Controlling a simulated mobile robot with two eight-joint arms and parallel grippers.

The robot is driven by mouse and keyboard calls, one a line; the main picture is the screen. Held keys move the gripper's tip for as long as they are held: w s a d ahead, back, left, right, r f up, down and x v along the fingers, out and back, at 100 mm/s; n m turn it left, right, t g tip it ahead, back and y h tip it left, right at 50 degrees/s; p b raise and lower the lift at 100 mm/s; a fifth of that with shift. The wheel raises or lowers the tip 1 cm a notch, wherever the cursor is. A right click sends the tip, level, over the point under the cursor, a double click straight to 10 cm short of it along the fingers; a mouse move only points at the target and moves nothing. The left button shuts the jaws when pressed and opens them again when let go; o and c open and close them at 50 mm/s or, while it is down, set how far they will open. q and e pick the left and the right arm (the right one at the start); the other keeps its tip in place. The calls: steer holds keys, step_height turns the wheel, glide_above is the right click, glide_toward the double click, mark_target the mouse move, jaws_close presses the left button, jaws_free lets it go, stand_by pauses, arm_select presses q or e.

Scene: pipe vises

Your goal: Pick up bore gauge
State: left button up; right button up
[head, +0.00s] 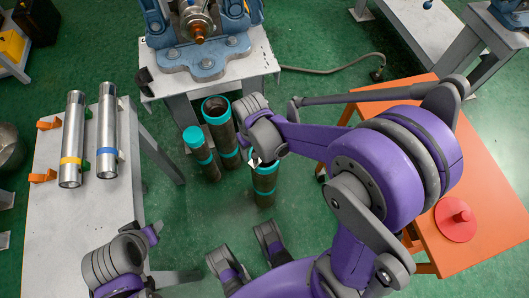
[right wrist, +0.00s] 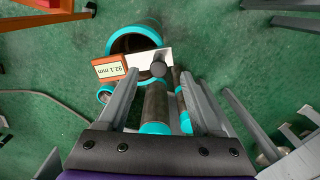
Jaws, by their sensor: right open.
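The bore gauge (right wrist: 152,56) has a pale body, a dark round knob and an orange display reading 92.1 mm. It lies at the teal rim of a wide dark pipe (right wrist: 137,40) in the right wrist view. In the head view only a small white part of the gauge (head: 253,161) shows under my arm. My right gripper (right wrist: 158,74) is open, with its fingers on either side of the knob and nothing clearly gripped. In the head view the right gripper (head: 257,152) is mostly hidden by its wrist.
Dark teal-ended pipes (head: 202,152) stand on the green floor near the gauge. A grey table (head: 60,215) at left holds two metal pipes (head: 106,130). A blue vise (head: 205,60) sits on a bench at the back. An orange table (head: 490,190) with a red disc (head: 456,220) is at right.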

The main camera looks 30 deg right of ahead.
mark_target(255, 155)
step_height(255, 155, down, 4)
steer(key=shift+w+d+f+b, duration=0.1)
steer(key=shift+b, duration=0.35)
jaws_close()
stand_by(1.1)
